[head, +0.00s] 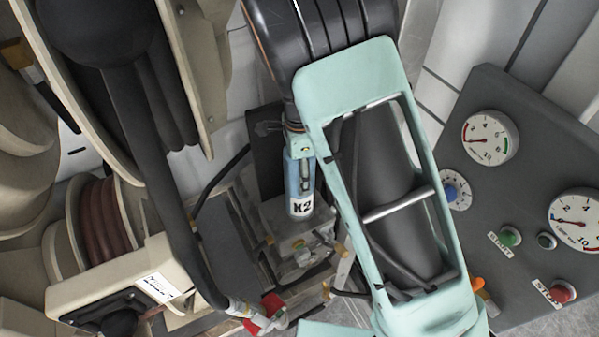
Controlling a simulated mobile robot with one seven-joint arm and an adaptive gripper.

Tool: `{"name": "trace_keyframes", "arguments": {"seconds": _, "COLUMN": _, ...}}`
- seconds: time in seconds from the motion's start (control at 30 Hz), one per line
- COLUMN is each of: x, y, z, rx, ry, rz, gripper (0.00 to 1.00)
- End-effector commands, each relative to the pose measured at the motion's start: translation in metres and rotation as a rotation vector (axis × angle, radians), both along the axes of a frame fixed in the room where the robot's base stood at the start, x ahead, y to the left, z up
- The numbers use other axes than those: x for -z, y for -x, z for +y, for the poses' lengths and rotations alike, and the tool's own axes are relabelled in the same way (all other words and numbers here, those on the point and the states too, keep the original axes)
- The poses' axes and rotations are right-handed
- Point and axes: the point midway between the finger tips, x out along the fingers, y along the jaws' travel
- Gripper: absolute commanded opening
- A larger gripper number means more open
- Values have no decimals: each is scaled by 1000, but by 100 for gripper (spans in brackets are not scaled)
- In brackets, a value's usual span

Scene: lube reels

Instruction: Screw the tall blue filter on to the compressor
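A slim blue cylinder (300,180) with a white "K2" label stands slightly tilted near the middle of the head view. Its lower end meets a grey metal block (290,222); I cannot tell how it is joined there. Its upper end is beside the pale green frame (350,70), and small dark parts are close to it. I see no other tall blue filter, and I cannot tell for sure which unit is the compressor. I cannot make out my gripper in this view.
A dark panel (540,200) with gauges and buttons stands at the right. Beige hose reels (185,60) fill the left. A black hose ends at a red-handled fitting (265,315) at the lower middle. Brass fittings crowd the block, so little room is free.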

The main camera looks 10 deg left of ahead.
Motion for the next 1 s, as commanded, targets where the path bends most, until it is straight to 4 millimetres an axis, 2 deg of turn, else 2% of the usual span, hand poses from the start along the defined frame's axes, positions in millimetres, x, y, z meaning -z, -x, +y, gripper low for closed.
{"name": "trace_keyframes", "arguments": {"seconds": 0.13, "x": -2, "y": 1, "z": 0, "rx": 45, "ry": 1, "rz": 2, "gripper": 19}}
{"name": "trace_keyframes", "arguments": {"seconds": 0.37, "x": -2, "y": 1, "z": 0, "rx": 250, "ry": 2, "rz": 2, "gripper": 19}}
{"name": "trace_keyframes", "arguments": {"seconds": 0.9, "x": 1, "y": 1, "z": 0, "rx": 361, "ry": 0, "rz": 1, "gripper": 19}}
{"name": "trace_keyframes", "arguments": {"seconds": 0.93, "x": 1, "y": 1, "z": 0, "rx": 361, "ry": 0, "rz": 1, "gripper": 59}}
{"name": "trace_keyframes", "arguments": {"seconds": 1.0, "x": 1, "y": 1, "z": 0, "rx": 361, "ry": 0, "rz": 1, "gripper": 67}}
